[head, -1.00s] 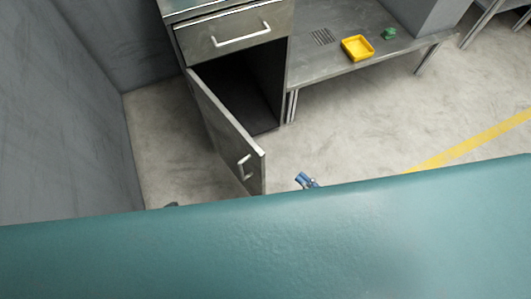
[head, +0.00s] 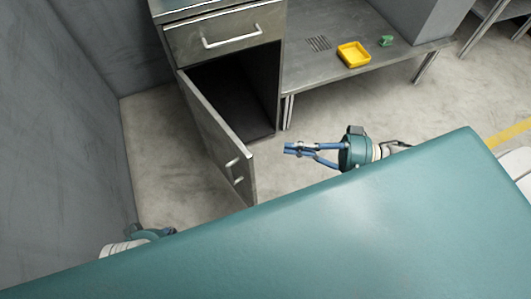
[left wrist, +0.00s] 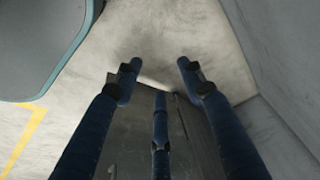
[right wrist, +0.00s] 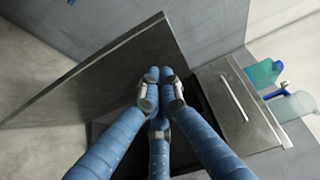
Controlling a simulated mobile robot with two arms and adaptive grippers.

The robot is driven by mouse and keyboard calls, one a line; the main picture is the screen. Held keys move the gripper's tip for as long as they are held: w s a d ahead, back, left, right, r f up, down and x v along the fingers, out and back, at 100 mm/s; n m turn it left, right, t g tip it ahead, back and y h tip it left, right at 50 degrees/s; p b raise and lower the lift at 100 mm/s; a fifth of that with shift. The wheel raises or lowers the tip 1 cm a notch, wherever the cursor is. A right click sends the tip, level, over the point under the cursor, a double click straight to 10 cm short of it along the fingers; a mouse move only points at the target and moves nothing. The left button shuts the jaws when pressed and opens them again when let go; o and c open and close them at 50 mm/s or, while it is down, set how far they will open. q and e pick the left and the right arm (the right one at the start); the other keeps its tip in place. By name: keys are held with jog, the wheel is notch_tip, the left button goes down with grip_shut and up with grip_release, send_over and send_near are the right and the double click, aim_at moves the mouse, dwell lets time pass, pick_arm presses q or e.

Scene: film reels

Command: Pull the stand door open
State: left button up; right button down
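The metal stand has its door (head: 213,132) swung well open, hinged at the left, with a dark empty-looking interior (head: 232,95). The door's handle (head: 236,170) is near its free edge. My right gripper (head: 287,149) is to the right of the door, apart from it and the handle. In the right wrist view its fingers (right wrist: 159,78) are together with nothing visible between them, and the door (right wrist: 110,75) lies behind. My left gripper shows only partly in the head view, low at the left. In the left wrist view its fingers (left wrist: 157,72) are spread and empty.
A drawer (head: 225,38) is shut above the door opening. A low metal bench (head: 315,75) to the right holds a yellow tray (head: 353,55) and a small green object (head: 386,41). A grey wall (head: 60,150) is at the left. Open floor lies right of the door.

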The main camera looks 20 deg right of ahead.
pick_arm(q)
notch_tip(320, 180, up, 2)
pick_arm(e)
jog(key=a, duration=0.7)
jog(key=shift+w+a, duration=0.2)
jog(key=shift+w, duration=0.1)
jog(key=shift+a, duration=0.1)
